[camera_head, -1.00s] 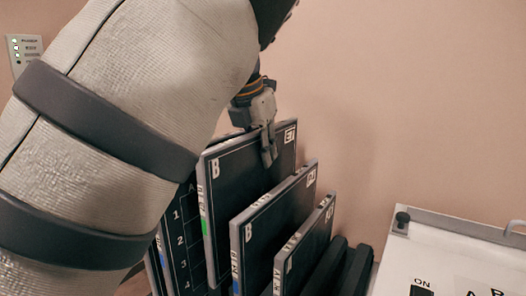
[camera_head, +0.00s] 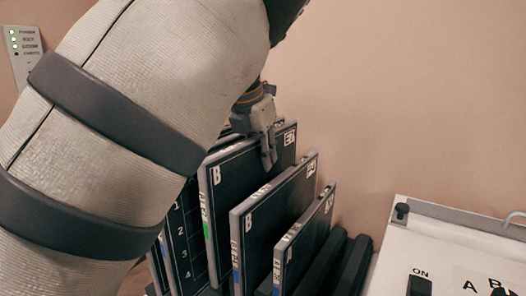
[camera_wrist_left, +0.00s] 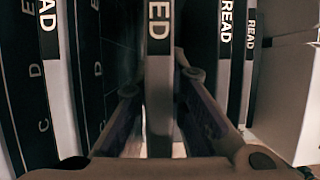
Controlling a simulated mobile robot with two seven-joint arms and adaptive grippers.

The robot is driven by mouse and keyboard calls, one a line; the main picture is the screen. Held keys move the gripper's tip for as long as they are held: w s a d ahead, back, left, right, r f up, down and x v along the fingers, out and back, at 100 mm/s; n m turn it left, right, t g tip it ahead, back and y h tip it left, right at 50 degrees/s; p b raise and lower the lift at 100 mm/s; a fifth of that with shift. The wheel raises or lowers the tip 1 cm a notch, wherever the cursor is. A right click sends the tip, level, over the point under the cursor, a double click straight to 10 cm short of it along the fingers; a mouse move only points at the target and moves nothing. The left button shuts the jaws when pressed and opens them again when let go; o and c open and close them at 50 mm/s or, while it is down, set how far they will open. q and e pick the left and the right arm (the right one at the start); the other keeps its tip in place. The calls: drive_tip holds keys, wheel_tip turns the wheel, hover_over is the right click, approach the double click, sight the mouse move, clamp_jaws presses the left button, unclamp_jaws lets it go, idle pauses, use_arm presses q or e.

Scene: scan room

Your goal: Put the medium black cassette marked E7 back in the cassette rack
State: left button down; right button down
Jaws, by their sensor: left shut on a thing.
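The black cassette marked E7 (camera_head: 245,190) has a light edge, a B and a green mark. It stands upright among other cassettes in the dark cassette rack (camera_head: 353,268). Its top is higher than the cassettes to its right. My left gripper (camera_head: 267,143) is shut on its top edge from above, near the E7 label. In the left wrist view the cassette's edge (camera_wrist_left: 158,100) runs between the two fingers (camera_wrist_left: 160,105). The cassette's lower end is hidden, so I cannot tell whether it is fully seated. My right gripper is not in view.
Two shorter cassettes (camera_head: 268,225) (camera_head: 305,240) stand close on the right, and a cassette with numbered rows (camera_head: 187,240) on the left. Empty dark slots lie at the rack's right end. A white unit (camera_head: 450,240) with an ON switch is farther right. A wall panel (camera_head: 25,50) is at upper left.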

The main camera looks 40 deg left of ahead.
sight(251, 139)
use_arm(q)
drive_tip(key=shift+f, duration=2.85)
drive_tip(key=shift+f, duration=0.1)
drive_tip(key=c, duration=1.5)
unclamp_jaws()
drive_tip(key=shift+c, duration=0.2)
drive_tip(key=shift+f, duration=0.15)
drive_tip(key=v, duration=1.2)
drive_tip(key=shift+s, duration=0.1)
